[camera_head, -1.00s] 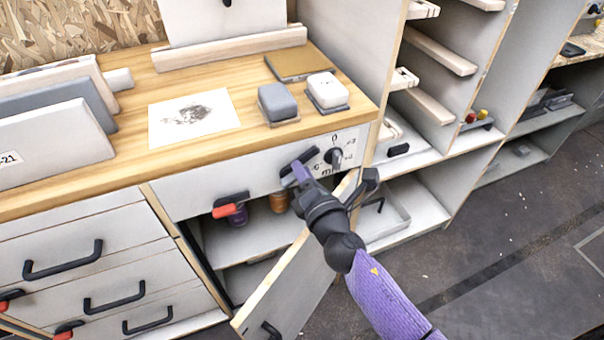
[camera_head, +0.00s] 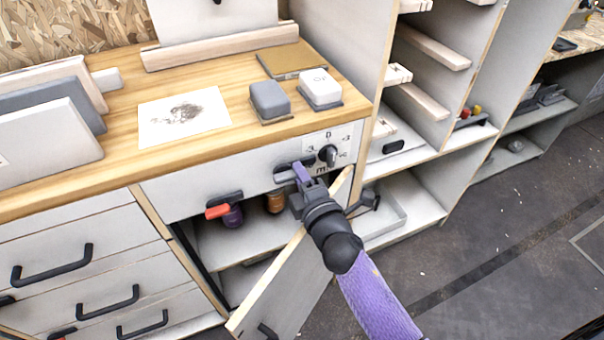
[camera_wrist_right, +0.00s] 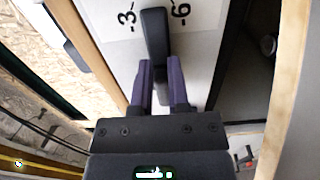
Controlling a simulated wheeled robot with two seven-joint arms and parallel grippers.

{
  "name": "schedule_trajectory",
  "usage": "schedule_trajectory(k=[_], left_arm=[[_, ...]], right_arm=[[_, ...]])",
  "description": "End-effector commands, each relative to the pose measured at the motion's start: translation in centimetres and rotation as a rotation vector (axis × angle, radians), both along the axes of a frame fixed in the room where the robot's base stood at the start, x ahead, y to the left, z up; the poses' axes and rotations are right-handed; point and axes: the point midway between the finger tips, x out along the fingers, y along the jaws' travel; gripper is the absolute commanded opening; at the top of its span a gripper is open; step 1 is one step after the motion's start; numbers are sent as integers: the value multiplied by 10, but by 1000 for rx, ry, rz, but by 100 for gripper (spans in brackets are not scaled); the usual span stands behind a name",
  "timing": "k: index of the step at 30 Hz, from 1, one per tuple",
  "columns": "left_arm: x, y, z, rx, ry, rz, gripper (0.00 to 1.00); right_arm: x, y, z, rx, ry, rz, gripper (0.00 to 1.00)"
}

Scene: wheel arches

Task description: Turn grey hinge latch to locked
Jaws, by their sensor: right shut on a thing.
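A dark grey hinge latch (camera_head: 284,166) sits on the white front panel, just left of the black dial (camera_head: 328,154). In the right wrist view the latch (camera_wrist_right: 155,38) is a long dark bar, between the printed -3 and -6 marks. My right gripper (camera_head: 303,173) reaches it from below right. Its two purple fingers (camera_wrist_right: 160,85) lie on either side of the bar's near end and are shut on it. The gripper hides part of the latch in the head view. My left gripper is not in view.
A tilted door panel (camera_head: 285,285) stands open under my right wrist. A red-tipped black latch (camera_head: 222,207) is further left on the panel's lower edge. Drawers (camera_head: 80,265) with black handles are at left. A grey box (camera_head: 270,100) and a white box (camera_head: 320,88) stand on the worktop.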

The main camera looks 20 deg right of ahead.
Motion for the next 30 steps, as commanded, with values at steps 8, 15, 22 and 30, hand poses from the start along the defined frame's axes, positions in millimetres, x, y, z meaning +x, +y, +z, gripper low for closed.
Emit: schedule_trajectory(k=[8,15,22,30], left_arm=[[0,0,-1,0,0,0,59],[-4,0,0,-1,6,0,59],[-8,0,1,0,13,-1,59],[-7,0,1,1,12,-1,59]], right_arm=[[-2,7,-6,21,11,16,0],[-2,7,-5,21,10,16,0],[-1,6,-4,19,6,14,56],[-1,4,-2,16,3,9,56]])
